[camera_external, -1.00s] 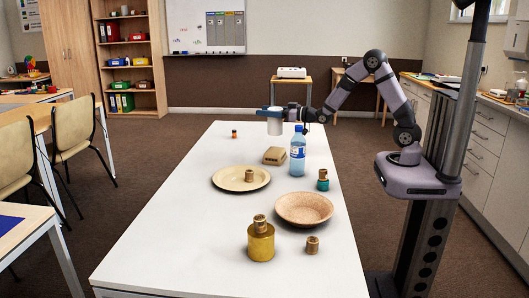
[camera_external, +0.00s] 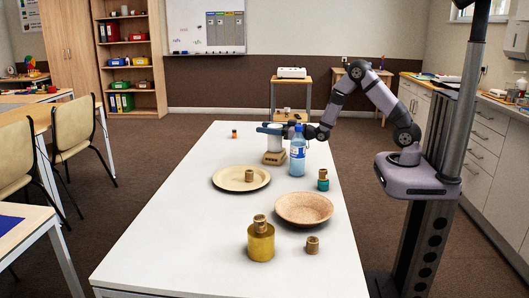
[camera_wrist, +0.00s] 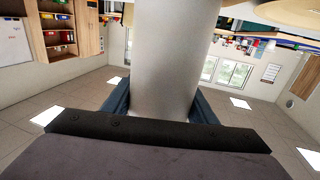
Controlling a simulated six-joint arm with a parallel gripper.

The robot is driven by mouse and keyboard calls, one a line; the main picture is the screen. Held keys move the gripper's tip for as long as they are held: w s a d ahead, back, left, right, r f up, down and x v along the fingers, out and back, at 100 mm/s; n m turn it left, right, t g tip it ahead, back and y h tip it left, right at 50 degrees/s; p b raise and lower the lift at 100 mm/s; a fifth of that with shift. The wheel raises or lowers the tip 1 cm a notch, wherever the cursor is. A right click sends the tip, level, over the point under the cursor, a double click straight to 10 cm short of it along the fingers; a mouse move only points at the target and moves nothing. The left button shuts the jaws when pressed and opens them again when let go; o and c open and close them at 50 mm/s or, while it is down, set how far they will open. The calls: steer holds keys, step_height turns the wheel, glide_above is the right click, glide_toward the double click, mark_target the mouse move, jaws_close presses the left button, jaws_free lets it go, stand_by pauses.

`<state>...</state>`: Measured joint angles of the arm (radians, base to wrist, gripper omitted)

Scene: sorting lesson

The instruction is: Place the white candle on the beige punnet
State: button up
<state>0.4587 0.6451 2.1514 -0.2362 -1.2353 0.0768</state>
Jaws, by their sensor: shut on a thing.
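The white candle (camera_external: 275,143) is upright in my gripper (camera_external: 270,130), which is shut on it. In the wrist view the candle (camera_wrist: 173,60) stands large between the two dark fingers of my gripper (camera_wrist: 165,100). The beige punnet (camera_external: 274,158) is on the white table, directly below the candle in the external view. The candle's lower end appears at the punnet's top; I cannot tell whether they touch.
A blue-labelled water bottle (camera_external: 298,152) stands close to the right of the punnet. A beige plate (camera_external: 228,184) and a brown bowl (camera_external: 304,220) are nearer. A yellow cylinder (camera_external: 261,246) stands near the front. The table's left side (camera_external: 170,230) is clear.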

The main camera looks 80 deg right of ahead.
steer(key=shift+f, duration=0.1)
steer(key=o, duration=1.4)
steer(key=shift+c, duration=0.2)
steer(key=shift+s, duration=0.1)
steer(key=p+v, duration=0.3)
steer(key=v, duration=0.8)
steer(key=shift+s, duration=0.35)
